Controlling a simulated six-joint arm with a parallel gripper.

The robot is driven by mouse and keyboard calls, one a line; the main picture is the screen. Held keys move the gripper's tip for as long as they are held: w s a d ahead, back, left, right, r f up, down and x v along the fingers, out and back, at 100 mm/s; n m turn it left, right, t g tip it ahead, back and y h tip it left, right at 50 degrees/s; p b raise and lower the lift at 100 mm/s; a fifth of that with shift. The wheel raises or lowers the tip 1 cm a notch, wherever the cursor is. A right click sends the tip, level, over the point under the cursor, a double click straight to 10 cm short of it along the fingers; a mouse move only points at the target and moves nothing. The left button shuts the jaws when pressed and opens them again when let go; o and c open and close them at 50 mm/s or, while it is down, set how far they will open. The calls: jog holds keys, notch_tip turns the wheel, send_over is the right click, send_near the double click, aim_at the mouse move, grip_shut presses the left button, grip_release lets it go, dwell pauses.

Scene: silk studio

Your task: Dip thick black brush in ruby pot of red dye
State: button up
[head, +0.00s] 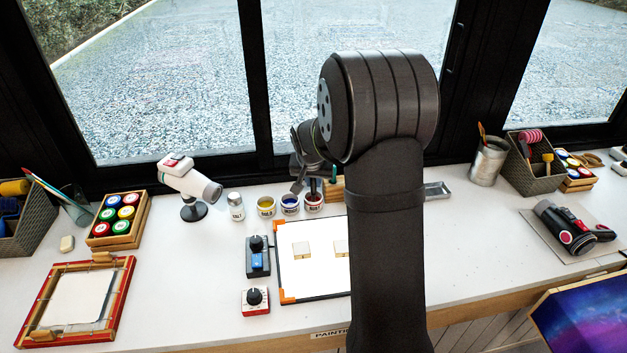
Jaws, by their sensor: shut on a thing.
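The ruby pot of red dye (314,206) is a small white-labelled pot with a dark red top. It stands at the right end of a short row of pots near the window. My gripper (306,180) is just above this pot, small and partly hidden by my arm. It is shut on the thick black brush (313,188), of which only a short dark piece shows. The brush points down at the pot's mouth. I cannot tell whether its tip is in the dye.
A blue pot (290,206), a yellow pot (266,207) and a salt jar (236,207) stand close to the left. A white board with orange corners (303,275) lies in front. A metal tray (437,190) is to the right. My arm hides the middle.

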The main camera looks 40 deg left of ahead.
dwell(0.4)
jog(key=shift+r, duration=3.3)
